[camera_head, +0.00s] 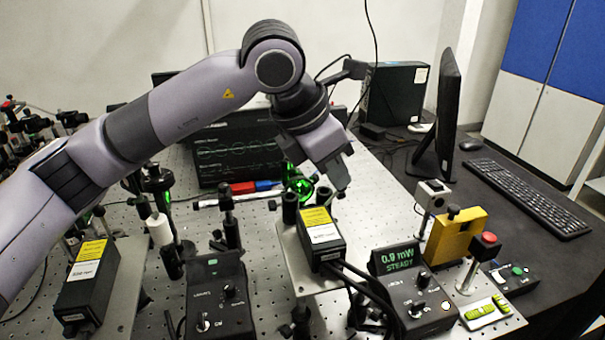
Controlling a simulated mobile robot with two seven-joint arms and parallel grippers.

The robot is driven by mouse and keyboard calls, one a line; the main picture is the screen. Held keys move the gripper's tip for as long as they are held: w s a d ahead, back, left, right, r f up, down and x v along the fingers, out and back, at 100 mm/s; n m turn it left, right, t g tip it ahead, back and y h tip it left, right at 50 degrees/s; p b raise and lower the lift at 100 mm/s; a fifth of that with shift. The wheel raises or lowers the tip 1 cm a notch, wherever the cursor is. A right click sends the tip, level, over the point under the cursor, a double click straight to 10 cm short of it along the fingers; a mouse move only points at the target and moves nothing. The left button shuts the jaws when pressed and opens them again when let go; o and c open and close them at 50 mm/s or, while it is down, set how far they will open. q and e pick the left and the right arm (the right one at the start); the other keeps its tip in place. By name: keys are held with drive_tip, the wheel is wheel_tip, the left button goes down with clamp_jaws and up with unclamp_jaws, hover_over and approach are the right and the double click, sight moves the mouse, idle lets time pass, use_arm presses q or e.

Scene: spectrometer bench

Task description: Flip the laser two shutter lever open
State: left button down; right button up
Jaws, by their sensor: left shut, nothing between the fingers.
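Two black laser heads with yellow and white labels stand on the perforated bench (160,300): one at the centre (322,250) and one at the left (88,290). I cannot read which is laser two. My left gripper (341,184) is shut and empty, pointing down just behind the central head, above its front end. No shutter lever can be made out clearly; the area there is partly hidden by the gripper and small posts. A green glow (300,187) shows beside the gripper. My right gripper is out of view.
Two black control boxes stand in front, one at centre left (218,305) and one at right (418,300), with a display (396,258) reading about 0.9 mW STEADY. A yellow block (456,236) and red button (489,239) stand at the right. Posts and cables crowd the bench.

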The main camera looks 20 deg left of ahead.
use_arm(q)
drive_tip(key=shift+w+d+f+g+y, duration=0.2)
drive_tip(key=shift+w+d+g+y, duration=0.2)
drive_tip(key=shift+y, duration=0.2)
drive_tip(key=shift+w+d+f, duration=0.1)
drive_tip(key=shift+d, duration=0.15)
drive_tip(key=shift+a, duration=0.2)
drive_tip(key=shift+s+a+f+b, duration=0.1)
drive_tip(key=shift+s+f+b, duration=0.1)
drive_tip(key=shift+b, duration=0.3)
drive_tip(key=shift+s+a+f+b, duration=0.2)
drive_tip(key=shift+s+a+b, duration=0.05)
drive_tip(key=shift+a+b, duration=0.2)
drive_tip(key=shift+r, duration=0.15)
